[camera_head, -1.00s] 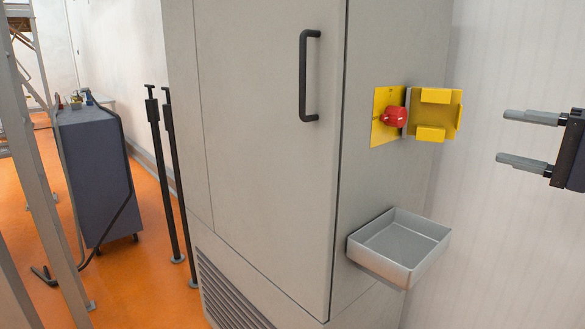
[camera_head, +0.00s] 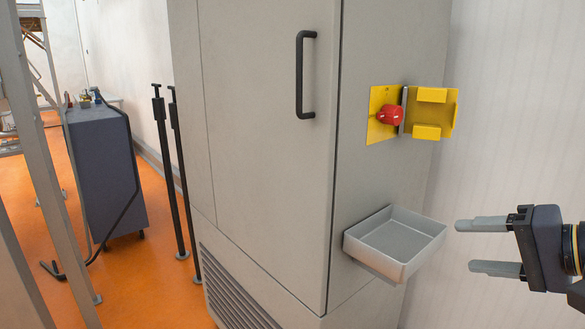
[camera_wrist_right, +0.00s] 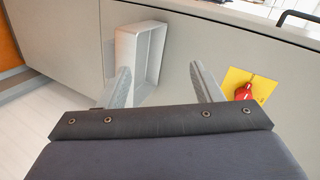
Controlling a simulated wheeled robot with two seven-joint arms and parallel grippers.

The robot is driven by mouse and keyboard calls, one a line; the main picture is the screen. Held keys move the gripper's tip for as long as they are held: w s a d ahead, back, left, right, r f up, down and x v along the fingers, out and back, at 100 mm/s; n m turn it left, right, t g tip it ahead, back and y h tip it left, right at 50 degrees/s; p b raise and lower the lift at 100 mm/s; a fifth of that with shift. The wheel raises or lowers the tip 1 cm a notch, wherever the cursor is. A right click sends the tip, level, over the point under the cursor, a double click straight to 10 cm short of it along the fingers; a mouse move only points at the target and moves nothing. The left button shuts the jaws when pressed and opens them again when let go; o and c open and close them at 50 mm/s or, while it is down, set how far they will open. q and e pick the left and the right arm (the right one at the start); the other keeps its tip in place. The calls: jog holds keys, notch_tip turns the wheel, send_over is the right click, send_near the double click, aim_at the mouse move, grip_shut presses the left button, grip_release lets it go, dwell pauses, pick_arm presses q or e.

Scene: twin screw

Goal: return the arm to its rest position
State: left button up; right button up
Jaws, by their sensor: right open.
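My right gripper (camera_head: 480,246) is open and empty. In the head view it is at the lower right, to the right of the grey tray and below the yellow bracket, apart from both. Its two fingers also show spread apart in the right wrist view (camera_wrist_right: 160,85), with nothing between them in their grip. My left gripper is not in view.
A grey cabinet (camera_head: 262,180) with a black handle (camera_head: 300,75) fills the middle. On its right side are a yellow bracket (camera_head: 432,113) with a red knob (camera_head: 390,114) and a grey tray (camera_head: 400,243). A dark blue unit (camera_head: 103,175) stands left.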

jog(key=s+a+f+n+g+h, duration=0.2)
jog(key=s+a+f+n, duration=0.15)
jog(key=s+f, duration=0.65)
jog(key=s+a+f+n+g+h, duration=0.2)
jog(key=s+a+f+h, duration=0.3)
jog(key=f, duration=0.9)
notch_tip(320, 180, up, 16)
jog(key=s+y+p, duration=0.1)
jog(key=y+p, duration=0.1)
jog(key=p, duration=1.4)
jog(key=shift+s+d+f, duration=0.15)
jog(key=shift+d, duration=0.25)
